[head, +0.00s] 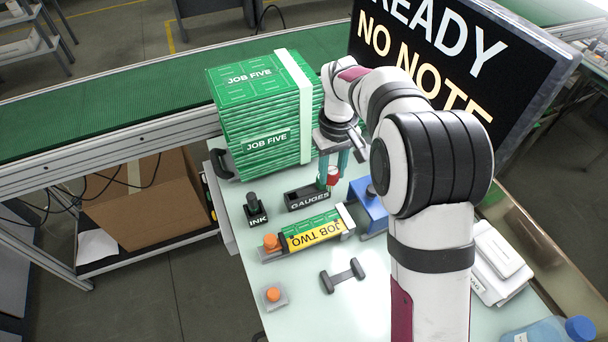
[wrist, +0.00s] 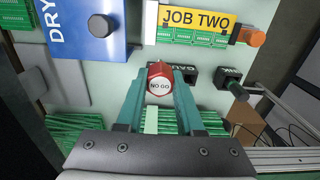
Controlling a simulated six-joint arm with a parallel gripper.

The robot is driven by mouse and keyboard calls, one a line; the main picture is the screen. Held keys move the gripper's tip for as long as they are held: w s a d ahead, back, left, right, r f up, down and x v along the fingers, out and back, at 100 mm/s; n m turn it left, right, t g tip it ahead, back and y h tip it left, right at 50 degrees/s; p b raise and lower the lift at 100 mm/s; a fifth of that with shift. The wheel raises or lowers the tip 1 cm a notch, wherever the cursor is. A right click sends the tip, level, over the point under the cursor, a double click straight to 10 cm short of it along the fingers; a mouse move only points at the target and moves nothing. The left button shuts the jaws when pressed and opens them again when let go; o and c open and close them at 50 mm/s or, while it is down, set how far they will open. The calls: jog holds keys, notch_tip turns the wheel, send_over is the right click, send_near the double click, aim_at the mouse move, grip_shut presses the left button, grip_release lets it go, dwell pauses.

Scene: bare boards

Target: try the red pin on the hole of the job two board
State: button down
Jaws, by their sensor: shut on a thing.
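My gripper (head: 334,168) points down with its teal fingers shut on the red pin (head: 334,173), near the right end of the dark GAUGES block (head: 306,200). In the wrist view the red pin (wrist: 160,69) sits between the fingertips (wrist: 158,88), its white end reading NO GO. I cannot tell whether it is clear of the block. The green job two board (head: 309,222) lies in a grey holder with a yellow JOB TWO label, in front of the block; it also shows in the wrist view (wrist: 196,38). Its hole cannot be made out.
A JOB FIVE board stack (head: 258,120) stands behind left. An INK stamp (head: 255,209) is left of the block, a blue DRY device (head: 370,208) right. An orange knob (head: 271,243) is at the holder's left end. A dark dumbbell-shaped piece (head: 343,275) lies in front.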

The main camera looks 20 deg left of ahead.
jog(key=s+d+r, duration=0.1)
jog(key=s+d, duration=0.2)
jog(key=s, duration=0.1)
jog(key=shift+f, duration=2.8)
jog(key=shift+f, duration=0.6)
notch_tip(320, 180, up, 7)
dwell(0.4)
